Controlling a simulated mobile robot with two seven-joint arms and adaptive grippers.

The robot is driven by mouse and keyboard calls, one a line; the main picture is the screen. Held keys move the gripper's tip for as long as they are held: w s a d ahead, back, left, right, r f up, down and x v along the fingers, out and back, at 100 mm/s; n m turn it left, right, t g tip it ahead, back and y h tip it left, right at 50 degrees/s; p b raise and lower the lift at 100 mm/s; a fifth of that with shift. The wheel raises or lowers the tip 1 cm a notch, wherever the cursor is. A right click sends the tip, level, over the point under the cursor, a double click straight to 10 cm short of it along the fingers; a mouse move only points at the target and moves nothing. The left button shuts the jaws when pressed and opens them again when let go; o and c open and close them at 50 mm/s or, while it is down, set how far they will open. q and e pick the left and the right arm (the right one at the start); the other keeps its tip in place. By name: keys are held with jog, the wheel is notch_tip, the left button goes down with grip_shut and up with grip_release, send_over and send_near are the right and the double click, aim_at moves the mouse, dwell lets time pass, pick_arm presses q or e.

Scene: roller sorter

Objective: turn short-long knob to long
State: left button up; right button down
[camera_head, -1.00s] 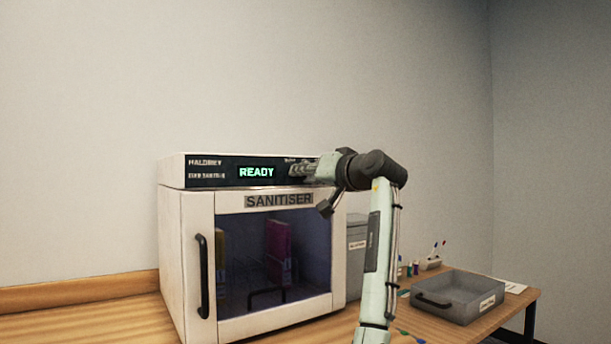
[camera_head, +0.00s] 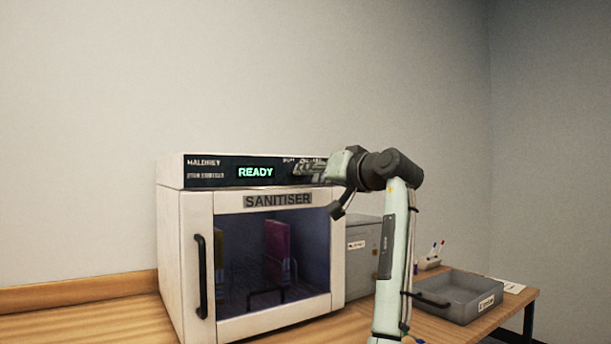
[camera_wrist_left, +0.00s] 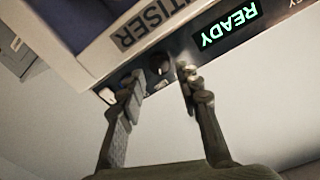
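The white steriliser cabinet, marked SANITISER (camera_head: 278,200), stands on the wooden table, with a black control strip along its top front. Its display (camera_head: 255,172) reads READY in green. My right gripper is not in view.
The cabinet's glass door, with a black handle (camera_head: 202,276), is shut; coloured books (camera_head: 277,250) stand inside. To the right are a grey bin (camera_head: 362,260), a grey tray (camera_head: 462,293) and a small pen holder (camera_head: 428,263). The wall behind is bare.

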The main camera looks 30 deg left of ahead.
pick_arm(q)
jog(key=v, duration=0.9)
jog(key=shift+a, duration=0.1)
